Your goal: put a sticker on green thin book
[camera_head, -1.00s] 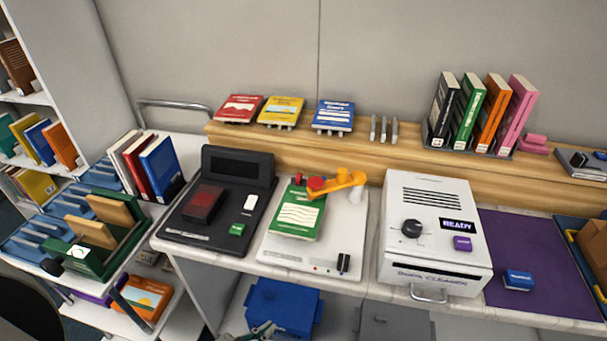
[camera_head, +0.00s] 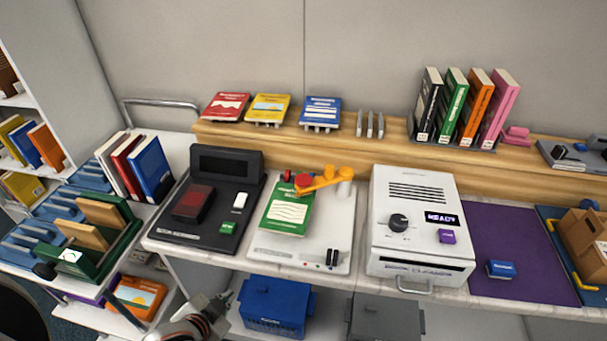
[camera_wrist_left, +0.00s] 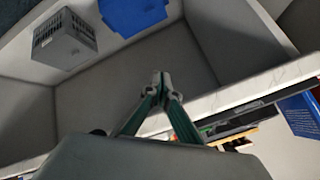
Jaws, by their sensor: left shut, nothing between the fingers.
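A thin green book (camera_head: 288,212) lies face up on a white machine (camera_head: 268,250) with an orange swing arm (camera_head: 325,182). The arm's red end reaches over the book's top edge; I cannot tell whether it touches. My left gripper (camera_head: 222,301) is low at the bottom of the head view, in front of the counter and below the book. In the left wrist view its fingertips (camera_wrist_left: 161,77) are together and empty. My right gripper is not in view. I cannot make out a loose sticker.
A black scanner-like device (camera_head: 215,200) stands left of the white machine, a white cleaner box (camera_head: 420,225) right of it. A blue bin (camera_head: 275,305) and a grey bin (camera_head: 384,318) sit below the counter. Upright books (camera_head: 465,108) stand on the wooden ledge.

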